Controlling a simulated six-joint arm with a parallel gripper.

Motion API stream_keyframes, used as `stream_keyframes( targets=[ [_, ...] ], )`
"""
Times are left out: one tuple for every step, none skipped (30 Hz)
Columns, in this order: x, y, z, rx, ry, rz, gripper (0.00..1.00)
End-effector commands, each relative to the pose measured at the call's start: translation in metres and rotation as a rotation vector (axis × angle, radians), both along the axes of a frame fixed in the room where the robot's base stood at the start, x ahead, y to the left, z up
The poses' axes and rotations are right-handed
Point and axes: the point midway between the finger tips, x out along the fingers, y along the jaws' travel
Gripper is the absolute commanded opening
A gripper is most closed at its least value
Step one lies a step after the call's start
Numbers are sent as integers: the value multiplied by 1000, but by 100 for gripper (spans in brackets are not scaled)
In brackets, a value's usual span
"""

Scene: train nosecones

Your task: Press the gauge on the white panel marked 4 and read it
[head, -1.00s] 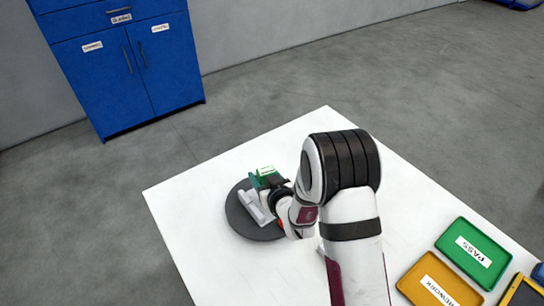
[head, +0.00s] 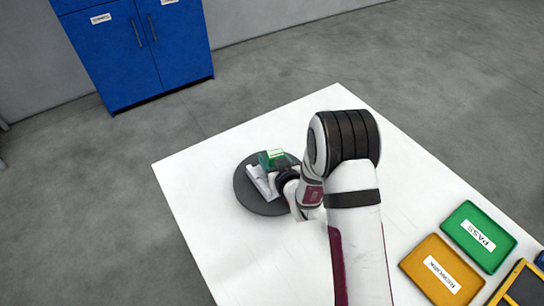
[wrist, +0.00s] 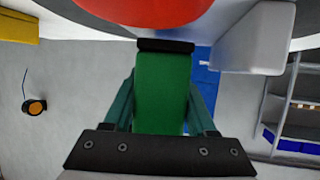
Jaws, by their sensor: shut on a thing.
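My gripper (wrist: 163,80) has its two teal fingers on either side of a green block-shaped gauge (wrist: 160,95), with a dark bar at its far end. It is shut on the gauge. In the head view the green gauge (head: 272,156) is at my gripper (head: 284,165), over a dark round turntable (head: 252,200). A white upright piece (head: 260,182) stands on the turntable, close beside the gauge. The wrist view shows a red rounded surface (wrist: 150,8) and a white block (wrist: 255,40) beyond the gauge. No 4 and no reading are legible; I cannot tell whether the gauge touches a panel.
The turntable is on a white table (head: 215,250), clear at its front left. A green PASS tray (head: 478,236) and a yellow REWORK tray (head: 440,270) lie at the right. A blue cabinet (head: 145,60) stands on the floor behind. Shelves (wrist: 295,100) show at the wrist view's right.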

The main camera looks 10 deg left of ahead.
Motion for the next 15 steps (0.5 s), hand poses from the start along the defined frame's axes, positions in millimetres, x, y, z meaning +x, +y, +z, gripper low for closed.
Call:
stream_keyframes(
  targets=[
    [0, 0, 0, 1, -1, 0, 0],
    [0, 0, -1, 0, 0, 0, 0],
    [0, 0, -1, 0, 0, 0, 0],
    [0, 0, -1, 0, 0, 0, 0],
    [0, 0, -2, 0, 0, 0, 0],
    [0, 0, -2, 0, 0, 0, 0],
    [0, 0, -3, 0, 0, 0, 0],
    [0, 0, -3, 0, 0, 0, 0],
    [0, 0, -4, 0, 0, 0, 0],
    [0, 0, -4, 0, 0, 0, 0],
    [0, 0, -4, 0, 0, 0, 0],
    [0, 0, -5, 0, 0, 0, 0],
    [0, 0, -5, 0, 0, 0, 0],
    [0, 0, -5, 0, 0, 0, 0],
    [0, 0, -6, 0, 0, 0, 0]
  ],
)
